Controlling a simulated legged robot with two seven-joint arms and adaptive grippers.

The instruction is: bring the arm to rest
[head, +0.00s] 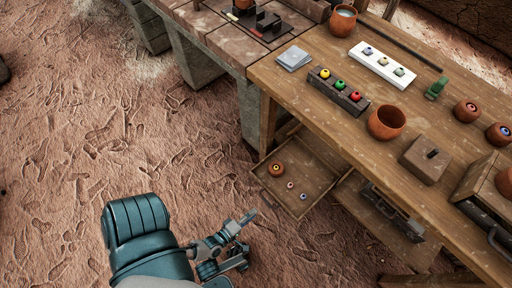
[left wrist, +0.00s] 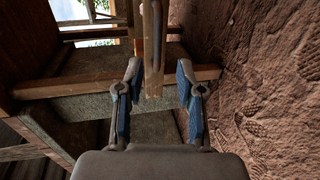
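My left arm (head: 140,235) comes in at the bottom of the head view, over the mud floor. My left gripper (head: 252,238) is left of the wooden table and below the open drawer in the picture. In the left wrist view my left gripper (left wrist: 156,92) has its two blue-padded fingers spread apart. A wooden post or edge shows between and beyond the fingers, and I cannot tell how far off it is. Nothing is held. My right gripper is not in view.
The wooden table (head: 290,80) carries a clay pot (head: 386,122), a block with coloured balls (head: 338,92), a white tray (head: 382,66) and a lidded box (head: 426,159). An open drawer (head: 293,205) juts out near my gripper. Mud floor (head: 80,120) is clear at left.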

